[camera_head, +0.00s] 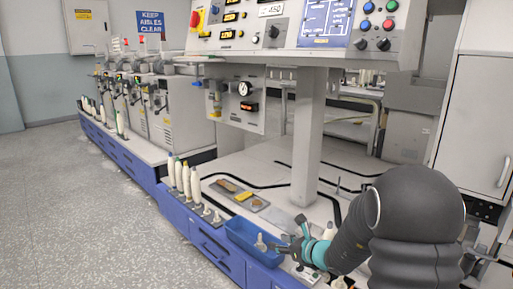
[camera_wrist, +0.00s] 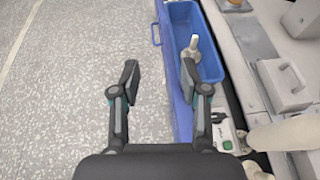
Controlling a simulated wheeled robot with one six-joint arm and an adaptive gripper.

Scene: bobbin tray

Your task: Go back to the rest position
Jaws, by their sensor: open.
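My gripper (camera_head: 287,233) is at the end of my arm at the lower right of the head view, beside the blue tray (camera_head: 236,226). In the wrist view my gripper (camera_wrist: 160,75) is open, with nothing between its fingers. Its left finger shows against the floor, and its right finger overlaps the near part of the blue tray (camera_wrist: 212,60). A pale bobbin (camera_wrist: 192,47) is in the tray, just beyond the right fingertip. It also shows in the head view (camera_head: 261,243).
Several white bobbins (camera_head: 186,180) stand upright on the bench left of the tray. A small tray with yellow and brown pieces (camera_head: 257,205) lies behind. A grey post (camera_head: 308,135) rises near my arm under the control panel (camera_head: 300,25). Open floor (camera_head: 90,215) lies left.

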